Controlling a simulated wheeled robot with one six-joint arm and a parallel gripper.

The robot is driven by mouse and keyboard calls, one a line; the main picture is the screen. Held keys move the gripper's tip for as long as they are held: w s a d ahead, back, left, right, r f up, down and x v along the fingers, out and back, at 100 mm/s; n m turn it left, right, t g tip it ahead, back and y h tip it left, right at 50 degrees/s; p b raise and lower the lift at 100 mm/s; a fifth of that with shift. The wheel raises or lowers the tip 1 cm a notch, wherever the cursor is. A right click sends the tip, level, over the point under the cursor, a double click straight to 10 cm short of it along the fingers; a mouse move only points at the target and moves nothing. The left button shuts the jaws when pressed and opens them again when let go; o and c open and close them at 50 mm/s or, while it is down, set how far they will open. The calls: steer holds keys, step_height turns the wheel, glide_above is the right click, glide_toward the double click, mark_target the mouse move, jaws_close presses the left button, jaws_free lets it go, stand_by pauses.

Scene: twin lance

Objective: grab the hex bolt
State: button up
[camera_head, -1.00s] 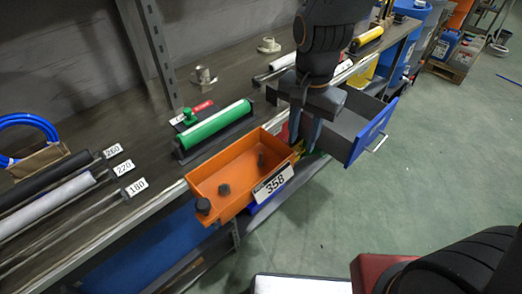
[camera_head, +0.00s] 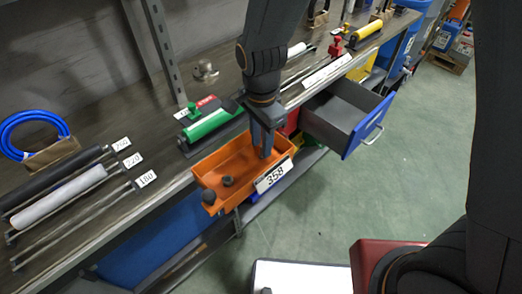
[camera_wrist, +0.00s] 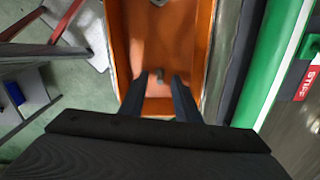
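An orange bin (camera_head: 238,162) labelled 358 sits at the shelf edge, with dark bolt-like pieces inside. One piece (camera_head: 227,181) lies mid-bin and a larger dark one (camera_head: 208,196) is at the near left end. In the wrist view, a small grey bolt-like piece (camera_wrist: 159,74) lies on the bin floor between and slightly beyond my fingertips. My gripper (camera_head: 265,155) points down into the right part of the bin. In the wrist view the fingers (camera_wrist: 159,82) are apart with a gap between them. I cannot tell which piece is the hex bolt.
A green cylinder (camera_head: 207,124) lies behind the bin. An open grey drawer with a blue front (camera_head: 368,127) juts out to the right. Rods with number tags (camera_head: 75,190) lie at the left. Bin walls stand close on both sides of my fingers.

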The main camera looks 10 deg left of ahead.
steer(key=shift+f, duration=1.2)
jaws_close()
steer(key=shift+r, duration=0.1)
